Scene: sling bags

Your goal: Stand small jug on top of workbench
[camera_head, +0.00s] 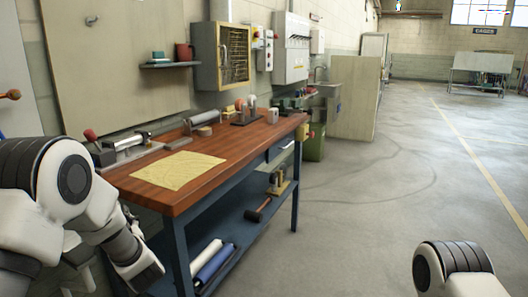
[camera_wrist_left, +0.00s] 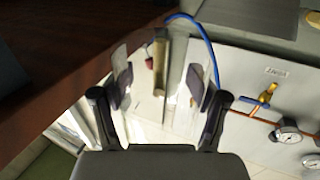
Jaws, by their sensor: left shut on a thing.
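The workbench (camera_head: 150,195) has a brown wooden top on a blue frame and stands along the wall in the head view. Its brown wood (camera_wrist_left: 60,60) fills the upper left of the left wrist view. My left gripper (camera_wrist_left: 158,82) is shut on a clear, see-through thing, which appears to be the small jug (camera_wrist_left: 183,105). Only its pale edges and streaks show, so its tilt is hard to tell. In the head view my left arm hides the gripper and jug. My right gripper is out of view.
A yellow sheet (camera_head: 178,169) lies on the near part of the bench top. Tools and a red-handled device (camera_head: 122,146) line its back edge. A wall shelf (camera_head: 170,64) holds a reddish mug (camera_head: 184,52).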

